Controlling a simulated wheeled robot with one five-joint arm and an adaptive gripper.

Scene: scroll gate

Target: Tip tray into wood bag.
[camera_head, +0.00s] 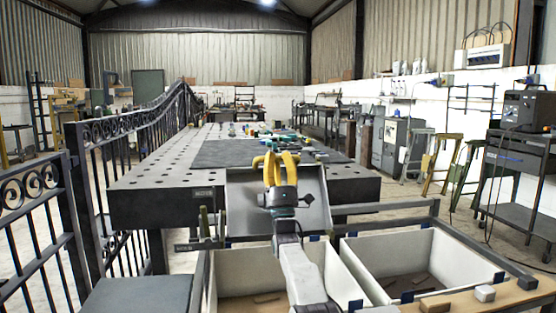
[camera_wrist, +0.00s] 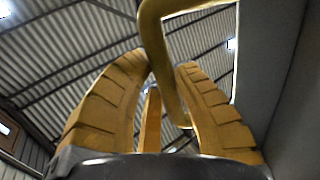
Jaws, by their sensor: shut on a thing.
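The grey tray (camera_head: 314,200) hangs in front of the table's near edge, tilted so that its inner face shows. No loose pieces show on it. My gripper (camera_head: 278,160), with yellow fingers, is shut on the tray, apparently at a yellow bar. In the wrist view the fingers (camera_wrist: 150,105) close around a yellow bent bar (camera_wrist: 165,60), with a grey tray wall (camera_wrist: 292,90) at right. Two open white-lined bags stand below: a left one (camera_head: 235,270) and a right one (camera_head: 455,250).
A perforated metal table (camera_head: 150,185) with tools and a dark mat lies behind the tray. A dark iron gate (camera_head: 120,150) runs along the left. Small blocks (camera_head: 484,293) sit on a ledge at lower right. Machines and a cart (camera_head: 510,200) stand at right.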

